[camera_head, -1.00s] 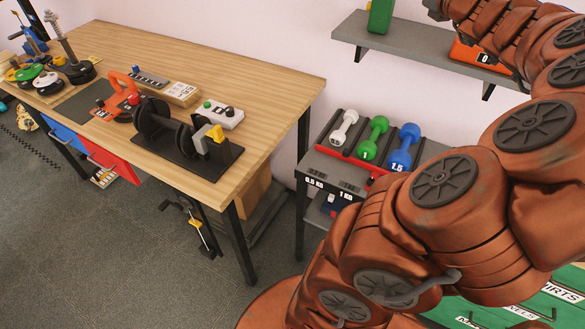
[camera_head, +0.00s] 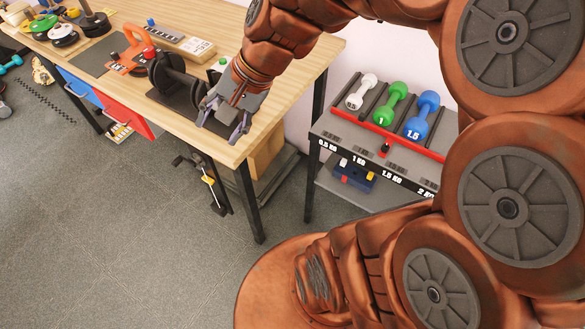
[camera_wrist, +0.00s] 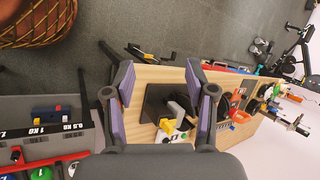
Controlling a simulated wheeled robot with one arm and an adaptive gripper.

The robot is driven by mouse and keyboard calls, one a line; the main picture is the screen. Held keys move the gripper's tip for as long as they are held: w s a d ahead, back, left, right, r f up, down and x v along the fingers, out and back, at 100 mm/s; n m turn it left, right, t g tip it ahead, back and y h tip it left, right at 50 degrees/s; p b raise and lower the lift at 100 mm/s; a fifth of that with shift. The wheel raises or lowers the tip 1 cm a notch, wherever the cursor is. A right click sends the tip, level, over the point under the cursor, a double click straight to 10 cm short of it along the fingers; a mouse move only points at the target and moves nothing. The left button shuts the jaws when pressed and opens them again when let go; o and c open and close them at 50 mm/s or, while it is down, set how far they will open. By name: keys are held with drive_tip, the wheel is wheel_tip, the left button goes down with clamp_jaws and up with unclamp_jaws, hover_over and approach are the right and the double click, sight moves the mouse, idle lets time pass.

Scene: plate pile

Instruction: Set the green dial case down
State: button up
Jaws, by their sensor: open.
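My gripper (camera_head: 224,118) is open, with nothing between its fingers, over the right front corner of the wooden workbench (camera_head: 262,118). It also shows open in the wrist view (camera_wrist: 159,75). In the wrist view, a white case (camera_wrist: 168,139) lies beyond the fingers on the bench, close to a grey and yellow part (camera_wrist: 178,112). In the head view only a green knob (camera_head: 222,61) shows there; my arm hides most of the case. I cannot tell for certain that this is the green dial case. No green-bodied case shows now.
A black dumbbell stand (camera_head: 172,93) is left of my gripper. An orange-handled tool (camera_head: 134,45) lies behind it. A rack with white (camera_head: 361,92), green (camera_head: 390,103) and blue (camera_head: 422,115) dumbbells stands to the right. Floor is open in front of the bench.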

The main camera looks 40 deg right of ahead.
drive_tip(key=s+d+f+n+g+h, duration=0.1)
drive_tip(key=s+f+n+g+h, duration=0.1)
drive_tip(key=s+n, duration=0.3)
drive_tip(key=s+d+f+n+g+h, duration=0.2)
drive_tip(key=s+f+n+g+h, duration=0.1)
drive_tip(key=s, duration=0.8)
drive_tip(key=shift+s+d+f+n+h, duration=0.2)
drive_tip(key=shift+s+f+n+h, duration=0.15)
drive_tip(key=shift+f+n, duration=0.55)
